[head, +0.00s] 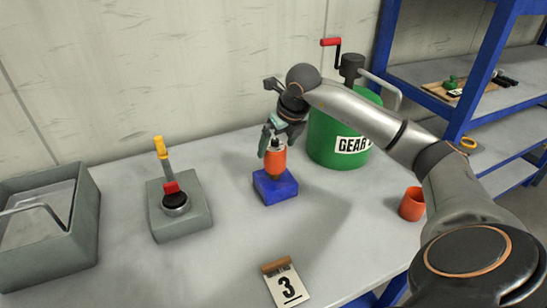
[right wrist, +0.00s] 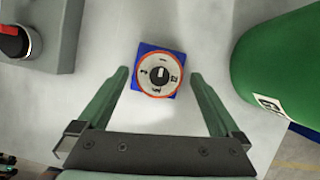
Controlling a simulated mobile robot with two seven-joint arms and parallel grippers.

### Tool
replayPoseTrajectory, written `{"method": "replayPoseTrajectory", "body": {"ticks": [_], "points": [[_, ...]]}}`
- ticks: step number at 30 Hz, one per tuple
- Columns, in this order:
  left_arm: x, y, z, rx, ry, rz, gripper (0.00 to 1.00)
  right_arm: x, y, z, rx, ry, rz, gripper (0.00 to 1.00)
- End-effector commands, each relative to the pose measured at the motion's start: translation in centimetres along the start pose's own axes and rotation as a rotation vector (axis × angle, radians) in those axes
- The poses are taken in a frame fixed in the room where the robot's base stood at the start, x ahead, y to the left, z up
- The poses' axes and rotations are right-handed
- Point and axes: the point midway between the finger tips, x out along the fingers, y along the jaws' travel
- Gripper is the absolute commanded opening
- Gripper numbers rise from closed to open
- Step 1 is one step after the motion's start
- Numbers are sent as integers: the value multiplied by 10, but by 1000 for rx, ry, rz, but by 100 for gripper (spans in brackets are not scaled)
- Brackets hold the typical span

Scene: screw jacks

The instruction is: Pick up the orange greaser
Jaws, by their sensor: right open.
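The orange greaser (head: 275,161) stands upright on a blue block (head: 274,190) in the middle of the table. The right wrist view shows its round top with a dial (right wrist: 160,73) from above, with the blue block (right wrist: 147,49) under it. My right gripper (head: 272,140) is open over the greaser. In the right wrist view its two green fingers (right wrist: 160,75) lie either side of the greaser's top, with a gap on each side. In the head view the fingers and wrist partly cover the greaser's upper part. My left gripper is not in view.
A green gear oil drum (head: 325,140) with a crank pump stands just behind and right of the greaser. A grey block (head: 181,225) with a yellow-handled tool stands left, beside a grey bin (head: 88,212). An orange cup (head: 411,204) and a number 3 card (head: 288,286) are nearby.

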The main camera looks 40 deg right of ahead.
Motion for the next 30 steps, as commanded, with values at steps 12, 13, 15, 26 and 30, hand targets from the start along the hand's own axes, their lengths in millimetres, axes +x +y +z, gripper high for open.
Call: {"method": "replayPoseTrajectory", "body": {"ticks": [12,13,15,26,30], "points": [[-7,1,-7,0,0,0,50,47,1,-4,0,4,3,100],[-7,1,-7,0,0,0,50,51,1,-3,-1,3,4,100],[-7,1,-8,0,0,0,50,58,1,-3,-1,1,3,100],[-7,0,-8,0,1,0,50,63,1,-3,-2,-1,2,92],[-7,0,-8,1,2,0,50,63,1,-3,-2,-1,2,76]]}}
